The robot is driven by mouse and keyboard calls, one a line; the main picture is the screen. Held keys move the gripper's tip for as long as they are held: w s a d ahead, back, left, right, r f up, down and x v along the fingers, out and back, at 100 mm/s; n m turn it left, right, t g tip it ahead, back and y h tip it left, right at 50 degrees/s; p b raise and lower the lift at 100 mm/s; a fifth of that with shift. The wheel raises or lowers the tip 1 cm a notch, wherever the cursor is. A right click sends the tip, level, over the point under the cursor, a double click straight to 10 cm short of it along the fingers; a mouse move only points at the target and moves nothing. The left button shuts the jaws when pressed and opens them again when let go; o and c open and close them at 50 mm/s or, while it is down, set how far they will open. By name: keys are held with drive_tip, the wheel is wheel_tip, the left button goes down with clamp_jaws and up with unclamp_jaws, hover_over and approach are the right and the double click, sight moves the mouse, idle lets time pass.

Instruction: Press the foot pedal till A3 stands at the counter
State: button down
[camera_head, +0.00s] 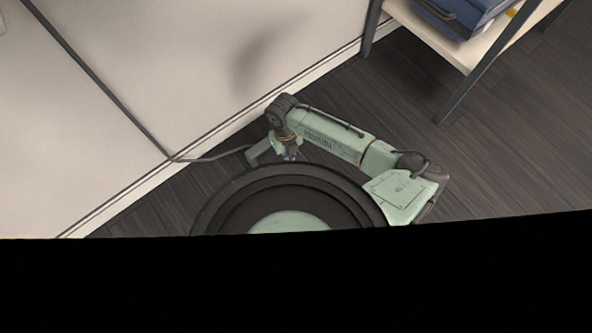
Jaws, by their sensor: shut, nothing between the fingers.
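The foot pedal (257,152) is a small dark grey piece on the floor by the wall, at the end of a cable. My arm reaches over to it from the right. My gripper (290,156) points down at the pedal's right end and is shut with nothing in it. It is small and partly hidden, and I cannot tell whether it touches the pedal. Neither A3 nor the counter is in view.
A cable (120,104) runs down the pale wall (170,60) and along the floor to the pedal. A shelf table (440,40) with blue folded items (462,14) stands at upper right. Bare dark floor (500,140) lies at right. Black fills the bottom.

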drive_tip(key=shift+s+d+f, duration=0.1)
drive_tip(key=shift+s+d, duration=0.05)
drive_tip(key=shift+d, duration=0.05)
drive_tip(key=f+b, duration=0.6)
drive_tip(key=f, duration=0.1)
drive_tip(key=shift+s+d, duration=0.15)
drive_tip(key=shift+s, duration=0.15)
idle(0.4)
